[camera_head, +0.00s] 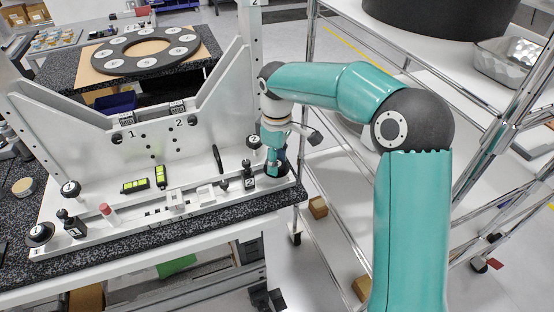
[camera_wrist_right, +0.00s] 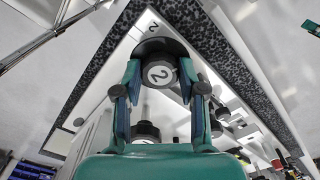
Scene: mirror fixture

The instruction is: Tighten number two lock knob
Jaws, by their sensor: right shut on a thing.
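My right gripper (camera_head: 274,156) reaches down over the right end of the white fixture (camera_head: 140,215). In the right wrist view its two fingers (camera_wrist_right: 160,88) stand on either side of a black lock knob with a white disc marked 2 (camera_wrist_right: 160,73), and the gripper is shut on it. In the head view the gripper mostly hides this knob, and only a dark edge (camera_head: 284,172) shows below the fingers. My left gripper is not in view.
At the fixture's left end are a black knob (camera_head: 40,233) and a black part marked 1 (camera_head: 72,224). Green-lit levels (camera_head: 160,176) lie mid-fixture. A round plate with numbered discs (camera_head: 145,50) lies behind. A wire shelf rack (camera_head: 480,130) stands to the right.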

